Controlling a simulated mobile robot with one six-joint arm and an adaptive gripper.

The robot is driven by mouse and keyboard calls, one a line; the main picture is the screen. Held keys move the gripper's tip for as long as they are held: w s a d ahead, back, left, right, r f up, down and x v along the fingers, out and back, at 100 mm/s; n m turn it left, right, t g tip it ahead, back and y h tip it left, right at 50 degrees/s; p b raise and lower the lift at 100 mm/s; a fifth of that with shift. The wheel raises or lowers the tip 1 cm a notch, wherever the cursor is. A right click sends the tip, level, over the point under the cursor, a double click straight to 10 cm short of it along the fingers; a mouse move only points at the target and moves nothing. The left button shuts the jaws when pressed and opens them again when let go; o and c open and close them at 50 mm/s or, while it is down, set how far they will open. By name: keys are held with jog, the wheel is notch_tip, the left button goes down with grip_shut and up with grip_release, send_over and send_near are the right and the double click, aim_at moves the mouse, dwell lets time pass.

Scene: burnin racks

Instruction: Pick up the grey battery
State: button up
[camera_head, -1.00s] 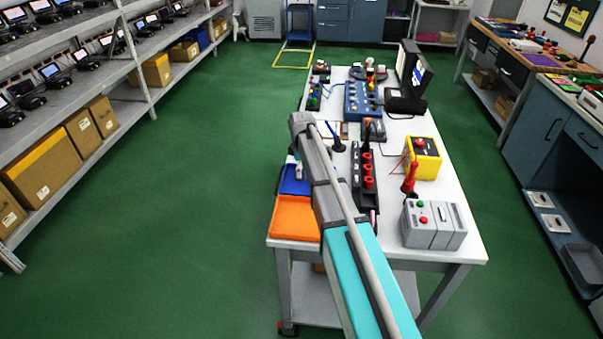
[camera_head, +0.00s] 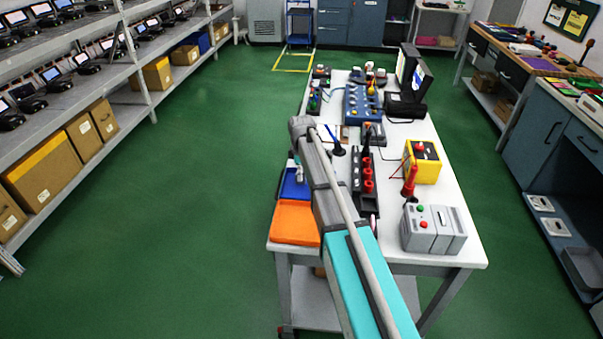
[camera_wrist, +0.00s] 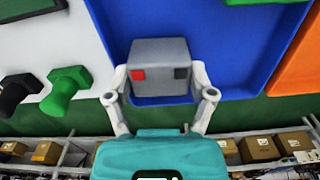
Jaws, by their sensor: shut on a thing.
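The grey battery (camera_wrist: 160,56) is a small grey block with a red and a dark patch on its near face, in the wrist view. My gripper (camera_wrist: 160,85) has its two pale fingers against the battery's left and right sides and is shut on it. The battery is over the blue tray (camera_wrist: 226,40); I cannot tell whether it still touches the tray floor. In the head view the blue tray (camera_head: 294,186) shows at the left edge of the white table, and my arm hides the battery and gripper.
An orange tray (camera_head: 294,222) lies beside the blue one. A green knobbed part (camera_wrist: 66,90) stands close to the left in the wrist view. The white table (camera_head: 395,262) also holds a grey box (camera_head: 418,236), a yellow box (camera_head: 428,168) and a black strip with red sockets (camera_head: 368,178).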

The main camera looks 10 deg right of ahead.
jog(key=shift+r+p, duration=1.2)
jog(key=shift+r, duration=0.15)
jog(key=s+a+r+p, duration=0.2)
jog(key=s+r+p, duration=0.8)
jog(key=s, duration=0.4)
jog(key=shift+a, duration=0.2)
jog(key=shift+w, duration=0.1)
jog(key=shift+a, duration=0.1)
